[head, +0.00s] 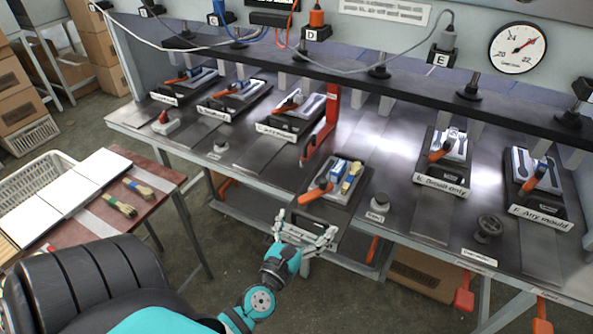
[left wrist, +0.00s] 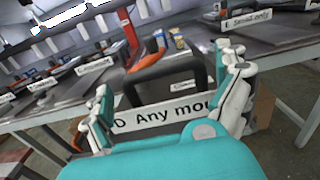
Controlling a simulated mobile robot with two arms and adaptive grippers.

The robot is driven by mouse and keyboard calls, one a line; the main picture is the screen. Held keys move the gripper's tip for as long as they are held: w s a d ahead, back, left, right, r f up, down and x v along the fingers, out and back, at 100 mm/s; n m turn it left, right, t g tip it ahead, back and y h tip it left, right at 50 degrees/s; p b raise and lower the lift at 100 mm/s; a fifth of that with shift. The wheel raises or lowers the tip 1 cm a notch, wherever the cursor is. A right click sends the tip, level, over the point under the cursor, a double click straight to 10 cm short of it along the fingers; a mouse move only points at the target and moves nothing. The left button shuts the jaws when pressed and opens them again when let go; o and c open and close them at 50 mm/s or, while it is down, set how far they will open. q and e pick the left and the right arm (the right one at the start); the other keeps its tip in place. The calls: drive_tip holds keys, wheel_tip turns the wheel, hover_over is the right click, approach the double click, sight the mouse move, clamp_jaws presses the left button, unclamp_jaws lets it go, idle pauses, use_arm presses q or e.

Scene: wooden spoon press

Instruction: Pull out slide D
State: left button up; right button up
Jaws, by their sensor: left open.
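Slide D (head: 352,208) is a dark plate carrying an orange-handled clamp, a blue block and a yellowish piece. It sits nearer the bench's front edge than the neighbouring slides. In the left wrist view its black bar handle (left wrist: 165,72) stands above a white label (left wrist: 170,114) reading "D Any mou…", partly hidden by my gripper. My left gripper (head: 306,230) is at the front of slide D, open, with one finger toward each side of the handle; it also shows in the left wrist view (left wrist: 168,103). I cannot tell whether the fingers touch the handle. My right gripper is not in view.
Slide C (head: 272,131) is back left; slides E (head: 440,182) and F (head: 541,211) are to the right. A red upright bracket (head: 331,105) stands behind D. A side table (head: 165,176) with brushes is at left. Floor is clear between table and bench.

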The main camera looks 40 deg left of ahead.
use_arm(q)
drive_tip(key=v, duration=1.1)
drive_tip(key=shift+s, duration=0.35)
drive_tip(key=s+d+f+m+g+h, duration=0.2)
drive_tip(key=d+f+m+g+h, duration=0.1)
drive_tip(key=f+m, duration=1)
drive_tip(key=s+d+f+m+g+h, duration=0.25)
drive_tip(key=f+m, duration=0.55)
drive_tip(key=f, duration=0.8)
drive_tip(key=s+f+m+g+y, duration=0.1)
drive_tip(key=s+f+m+g, duration=1)
drive_tip(key=s+f+m, duration=0.8)
drive_tip(key=shift+s+f+m, duration=0.25)
drive_tip(key=shift+s+m, duration=0.1)
drive_tip(key=shift+m, duration=0.25)
drive_tip(key=shift+a, duration=0.15)
